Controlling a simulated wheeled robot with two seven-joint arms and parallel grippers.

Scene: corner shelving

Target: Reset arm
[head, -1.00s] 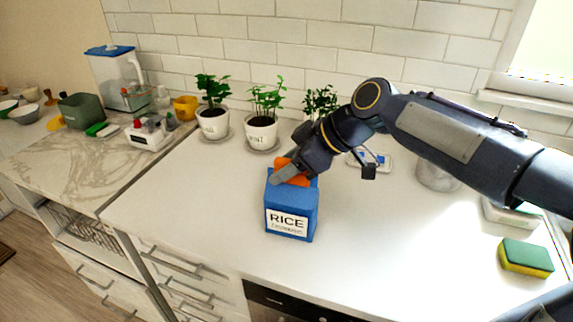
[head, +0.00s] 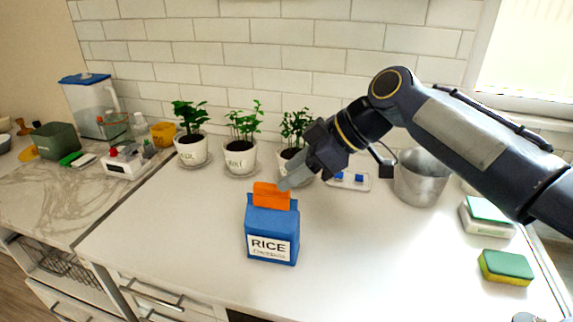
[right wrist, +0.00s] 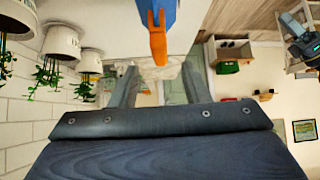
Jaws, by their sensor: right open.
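My right gripper (head: 288,182) is behind and to the right of the blue rice box in the head view, at the height of its orange top. It is open, and its two fingers show apart in the right wrist view (right wrist: 158,82). The blue rice box (head: 271,222) stands upright on the white counter, with an orange clip or lid (head: 271,195) on top. In the right wrist view the orange part (right wrist: 157,38) lies beyond the fingertips, with nothing held between them. My left gripper is not in view.
Potted herbs (head: 240,155) stand along the tiled wall. A metal pot (head: 421,178), a small white tray (head: 347,181) and a green-yellow sponge (head: 506,267) are to the right. A marble counter with a green bin (head: 54,141) is at left. The white counter (head: 370,255) right of the box is clear.

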